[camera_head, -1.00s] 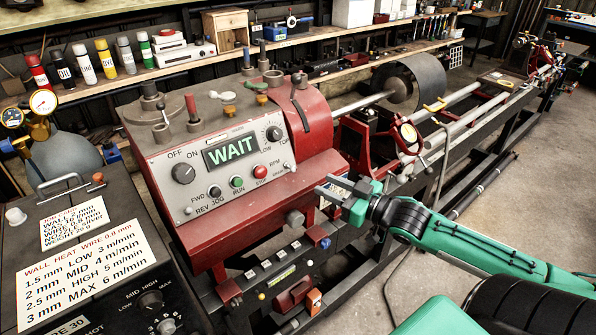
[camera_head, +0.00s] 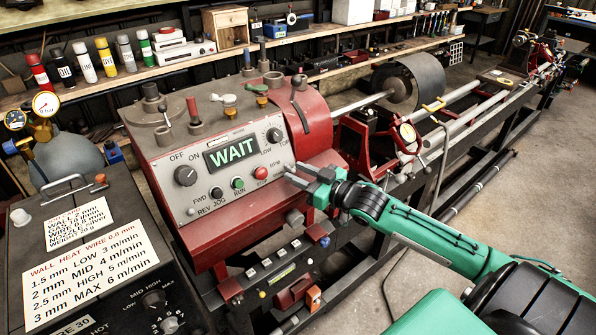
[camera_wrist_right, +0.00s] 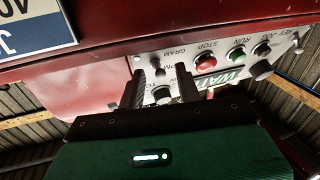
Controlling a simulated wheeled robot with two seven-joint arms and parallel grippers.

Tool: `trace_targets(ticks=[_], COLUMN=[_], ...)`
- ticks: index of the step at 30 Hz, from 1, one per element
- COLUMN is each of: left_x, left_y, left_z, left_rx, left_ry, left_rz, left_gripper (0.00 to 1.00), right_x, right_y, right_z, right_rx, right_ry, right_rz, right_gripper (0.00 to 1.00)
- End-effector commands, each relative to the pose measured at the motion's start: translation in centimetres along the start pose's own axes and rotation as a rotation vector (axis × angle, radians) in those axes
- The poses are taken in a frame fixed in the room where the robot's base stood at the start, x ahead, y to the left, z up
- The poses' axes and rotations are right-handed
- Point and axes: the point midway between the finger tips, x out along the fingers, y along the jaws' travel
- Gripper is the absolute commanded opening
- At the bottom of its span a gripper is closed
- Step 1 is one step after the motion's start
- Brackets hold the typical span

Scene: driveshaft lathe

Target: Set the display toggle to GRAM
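The lathe's red headstock carries a white control panel (camera_head: 205,190) with a lit WAIT display (camera_head: 231,149). In the right wrist view the panel appears upside down. The small metal display toggle (camera_wrist_right: 159,66) sits there beside the GRAM and RPM labels; its exact lean is hard to tell. My right gripper (camera_head: 287,172) is at the panel's right edge, with its two fingers apart and nothing seen between them. It covers the toggle and GRAM label in the head view. In the wrist view my right gripper (camera_wrist_right: 164,84) points at the panel near the toggle. My left gripper is not in view.
The red STOP button (camera_head: 261,173) and green RUN button (camera_head: 238,183) are just left of the fingers. The speed dial (camera_head: 274,135) is above them. A dark box with a wall-heat card (camera_head: 88,270) stands at left front. Open floor (camera_head: 400,262) lies at right.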

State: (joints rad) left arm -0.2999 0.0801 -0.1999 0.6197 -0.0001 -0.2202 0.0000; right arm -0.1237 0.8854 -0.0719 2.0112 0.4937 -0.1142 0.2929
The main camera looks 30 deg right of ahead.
Motion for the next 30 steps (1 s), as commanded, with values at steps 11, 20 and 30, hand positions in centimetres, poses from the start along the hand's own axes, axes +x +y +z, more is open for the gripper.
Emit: trace_targets(ticks=[11, 20, 30], left_x=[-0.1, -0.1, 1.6], left_y=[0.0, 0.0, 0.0], left_z=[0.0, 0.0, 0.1], left_rx=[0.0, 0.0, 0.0], left_ry=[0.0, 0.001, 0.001], left_rz=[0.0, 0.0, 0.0], left_gripper=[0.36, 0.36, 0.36], right_x=[0.6, 0.6, 0.6], right_y=[-0.1, -0.1, -0.1], right_z=[0.0, 0.0, 0.8], right_rx=[-0.001, -0.001, -0.019], right_ry=[0.0, 0.0, 0.071], right_rz=[-0.001, -0.001, 0.005], right_gripper=[0.34, 0.0, 0.0])
